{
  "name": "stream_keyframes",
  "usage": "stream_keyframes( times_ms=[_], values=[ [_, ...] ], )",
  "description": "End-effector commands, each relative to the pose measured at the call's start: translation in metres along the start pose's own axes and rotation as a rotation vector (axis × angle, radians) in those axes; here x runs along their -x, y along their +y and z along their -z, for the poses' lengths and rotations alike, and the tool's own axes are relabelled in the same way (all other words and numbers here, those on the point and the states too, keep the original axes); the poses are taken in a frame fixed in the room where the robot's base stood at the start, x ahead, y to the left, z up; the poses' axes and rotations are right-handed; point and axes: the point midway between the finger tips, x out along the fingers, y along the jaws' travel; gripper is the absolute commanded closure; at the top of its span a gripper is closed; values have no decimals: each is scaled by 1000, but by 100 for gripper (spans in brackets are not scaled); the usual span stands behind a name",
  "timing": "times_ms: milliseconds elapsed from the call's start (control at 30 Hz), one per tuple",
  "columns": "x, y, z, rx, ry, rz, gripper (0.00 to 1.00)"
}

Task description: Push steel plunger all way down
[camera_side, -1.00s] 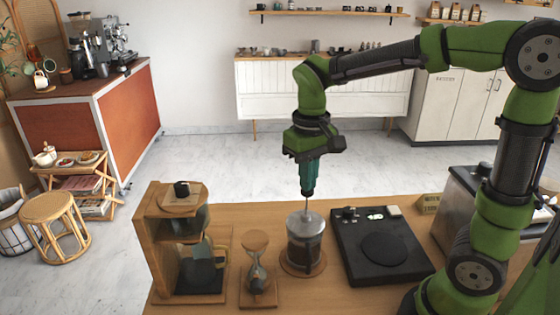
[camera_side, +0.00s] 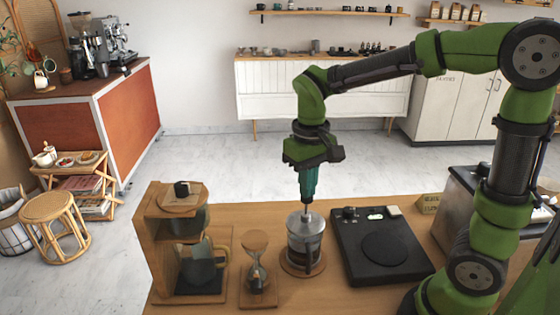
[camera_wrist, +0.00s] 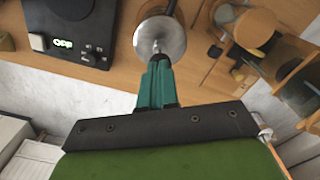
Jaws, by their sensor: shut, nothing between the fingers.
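The French press (camera_side: 304,243) stands upright on a round wooden coaster (camera_side: 318,270) on the wooden counter. Its steel lid shows as a round disc in the wrist view (camera_wrist: 160,32). The plunger's thin rod and knob (camera_side: 307,214) rise only a short way above the lid. My gripper (camera_side: 307,202) points straight down over the press with its teal fingers shut and empty, its tips at the knob. In the wrist view the fingertips (camera_wrist: 159,58) meet the middle of the lid; whether they touch the knob is hard to tell.
A black scale (camera_side: 382,247) is close on the right of the press. The counter behind the press is clear.

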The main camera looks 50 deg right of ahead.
Motion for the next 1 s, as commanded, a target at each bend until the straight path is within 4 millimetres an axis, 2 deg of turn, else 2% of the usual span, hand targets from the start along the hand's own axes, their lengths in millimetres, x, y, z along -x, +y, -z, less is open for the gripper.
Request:
stream_keyframes(
  times_ms=[1000],
  values=[
    [-18,0,0,0,-2,0,100]
  ],
)
